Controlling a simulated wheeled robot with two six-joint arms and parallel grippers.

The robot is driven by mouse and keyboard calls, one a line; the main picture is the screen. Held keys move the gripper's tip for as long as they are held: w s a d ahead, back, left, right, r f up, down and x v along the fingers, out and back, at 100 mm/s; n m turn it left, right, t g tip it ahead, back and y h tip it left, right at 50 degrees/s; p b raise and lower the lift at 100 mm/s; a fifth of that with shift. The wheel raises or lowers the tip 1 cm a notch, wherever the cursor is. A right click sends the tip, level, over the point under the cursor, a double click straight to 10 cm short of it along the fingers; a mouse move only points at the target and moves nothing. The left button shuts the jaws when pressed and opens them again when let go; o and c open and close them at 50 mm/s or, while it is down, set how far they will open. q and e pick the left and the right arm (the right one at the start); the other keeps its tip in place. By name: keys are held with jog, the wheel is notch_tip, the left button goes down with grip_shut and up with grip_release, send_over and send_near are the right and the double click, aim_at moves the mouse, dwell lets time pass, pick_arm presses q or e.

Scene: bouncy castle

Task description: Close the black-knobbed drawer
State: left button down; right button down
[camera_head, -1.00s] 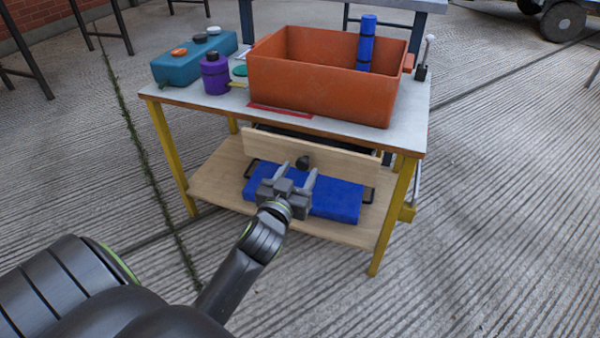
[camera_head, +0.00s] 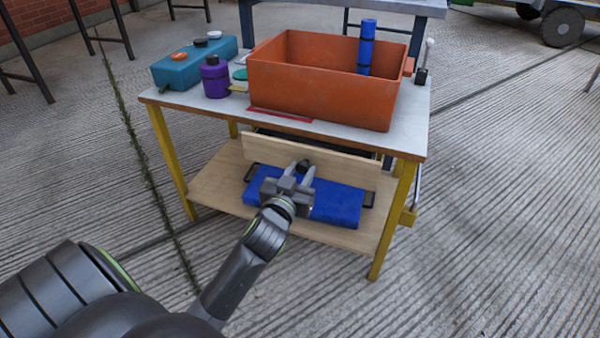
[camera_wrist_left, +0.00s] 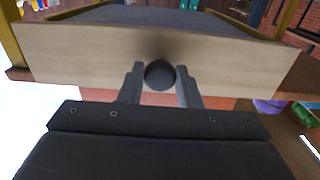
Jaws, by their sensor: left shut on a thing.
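The drawer (camera_head: 345,160) hangs under the worktable's top and has a pale wooden front. It stands pulled out, with a dark strip of its inside showing behind the front. Its round black knob (camera_head: 303,166) is at the middle of the front; in the left wrist view the knob (camera_wrist_left: 160,75) sits between the two fingertips. My left gripper (camera_head: 301,172) is shut on the knob, one finger on each side, and it also shows in the left wrist view (camera_wrist_left: 160,82). My right gripper is in neither view.
The worktable (camera_head: 205,98) has yellow legs and carries an orange bin (camera_head: 320,95), a teal box (camera_head: 190,68) and a purple bottle (camera_head: 215,78). A blue case (camera_head: 337,203) lies on the lower shelf (camera_head: 222,180), below the drawer and close to my gripper.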

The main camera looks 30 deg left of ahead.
aim_at(307, 161)
pick_arm(q)
jog(key=x, duration=0.4)
jog(key=shift+w, duration=0.15)
jog(key=shift+r, duration=0.15)
jog(key=c, duration=1.5)
grip_release()
jog(key=o, duration=0.4)
jog(key=shift+w, duration=0.2)
